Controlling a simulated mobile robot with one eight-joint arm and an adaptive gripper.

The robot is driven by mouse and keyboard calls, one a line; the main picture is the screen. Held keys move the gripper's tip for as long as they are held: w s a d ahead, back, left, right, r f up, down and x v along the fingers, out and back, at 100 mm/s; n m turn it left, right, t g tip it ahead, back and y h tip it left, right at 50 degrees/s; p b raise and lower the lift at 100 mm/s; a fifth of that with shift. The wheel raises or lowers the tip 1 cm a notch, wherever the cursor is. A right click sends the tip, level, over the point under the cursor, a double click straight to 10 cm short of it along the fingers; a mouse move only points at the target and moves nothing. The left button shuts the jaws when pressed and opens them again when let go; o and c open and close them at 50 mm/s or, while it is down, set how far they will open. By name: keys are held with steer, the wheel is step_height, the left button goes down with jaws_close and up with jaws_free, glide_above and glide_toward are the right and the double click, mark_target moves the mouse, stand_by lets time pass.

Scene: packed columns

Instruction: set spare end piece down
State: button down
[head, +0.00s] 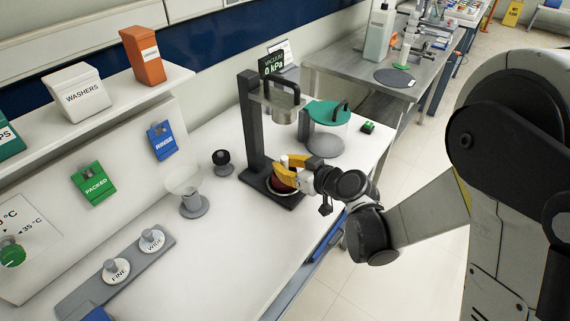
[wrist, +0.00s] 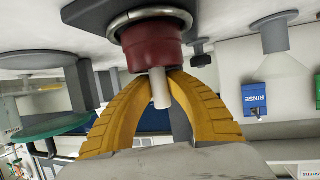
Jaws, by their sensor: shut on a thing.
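A dark red cylindrical piece (wrist: 151,46) with a pale stem (wrist: 160,88) is at my gripper (wrist: 168,76). The yellow fingers are shut on the stem, close to the red body. In the head view, my gripper (head: 288,166) is low at the black press stand (head: 250,125), and the red piece (head: 282,185) is partly hidden by the fingers. A metal ring (wrist: 148,15) surrounds the red piece at the stand's base; whether it rests there fully I cannot tell. Discs marked FINE (head: 117,271) and WIDE (head: 152,240) sit on a grey holder (head: 85,290). No label marks the spare end piece.
A metal cylinder (head: 275,103) hangs on the stand above my gripper. A funnel on a stand (head: 186,190) and a black knob (head: 222,160) stand to the left. The bench's front middle is clear.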

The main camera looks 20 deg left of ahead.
steer(key=shift+f, duration=0.2)
steer(key=c, duration=1.3)
jaws_free()
